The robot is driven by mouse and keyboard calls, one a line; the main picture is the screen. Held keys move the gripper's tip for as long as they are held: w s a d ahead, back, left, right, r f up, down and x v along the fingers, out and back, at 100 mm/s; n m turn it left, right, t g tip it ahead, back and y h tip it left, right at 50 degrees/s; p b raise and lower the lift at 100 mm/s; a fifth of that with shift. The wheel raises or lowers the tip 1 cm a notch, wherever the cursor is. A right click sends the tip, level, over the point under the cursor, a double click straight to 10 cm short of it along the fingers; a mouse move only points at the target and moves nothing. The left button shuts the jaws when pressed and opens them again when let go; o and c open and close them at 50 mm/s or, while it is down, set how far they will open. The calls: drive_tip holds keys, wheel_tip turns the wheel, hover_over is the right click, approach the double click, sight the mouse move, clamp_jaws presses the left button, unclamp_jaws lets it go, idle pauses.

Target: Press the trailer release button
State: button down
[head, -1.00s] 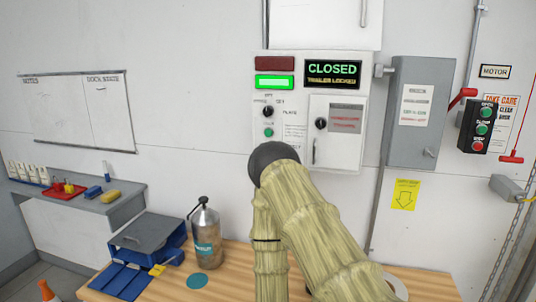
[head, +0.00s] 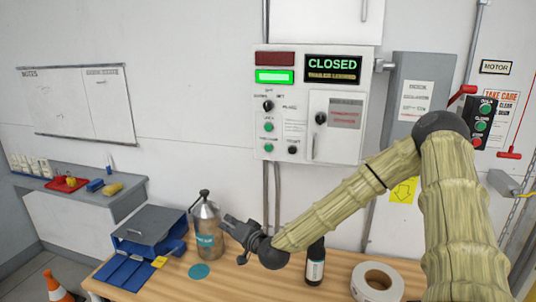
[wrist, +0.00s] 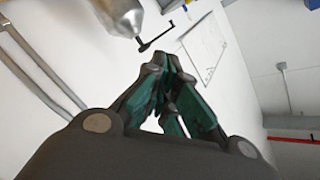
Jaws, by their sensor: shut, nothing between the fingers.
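The white control panel (head: 332,148) is on the wall in the head view. It carries a lit green bar, a "CLOSED" sign, a black selector knob (head: 268,105), an upper green button (head: 268,127), a lower green button (head: 268,147) and a dark round control (head: 292,150). Their small labels are too blurred to tell which is the trailer release. My gripper (head: 229,220) is low and left of the panel, beside the steel bottle (head: 206,228), touching none of the buttons. In the wrist view its fingers (wrist: 155,64) are shut and empty; the panel is not recognisable there.
The wooden bench (head: 232,284) holds a blue bin (head: 148,238), a dark bottle (head: 315,264) and a tape roll (head: 377,283). A grey box (head: 415,75) and a motor control box (head: 481,123) are on the right. Open air lies in front of the panel.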

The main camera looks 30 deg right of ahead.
sight(268, 148)
drive_tip(key=w+d+r+m+t+h, duration=0.2)
drive_tip(key=d+r+m+t+h, duration=0.1)
drive_tip(key=d+r, duration=0.9)
wheel_tip(268, 148, up, 5)
drive_tip(key=shift+w+d+f+m+t+h+p, duration=0.2)
drive_tip(key=shift+d+m+t+h+p, duration=0.2)
drive_tip(key=shift+t, duration=0.3)
drive_tip(key=shift+w+d+b, duration=0.35)
drive_tip(key=shift+w+d, duration=1.05)
drive_tip(key=shift+d, duration=0.25)
drive_tip(key=shift+w+d+b, duration=0.35)
drive_tip(key=shift+w+d, duration=1.05)
drive_tip(key=shift+d, duration=0.2)
drive_tip(key=shift+w+d+b, duration=0.55)
drive_tip(key=shift+d+b, duration=0.05)
drive_tip(key=shift+b, duration=0.15)
drive_tip(key=shift+s+a, duration=0.55)
drive_tip(key=shift+a, duration=0.1)
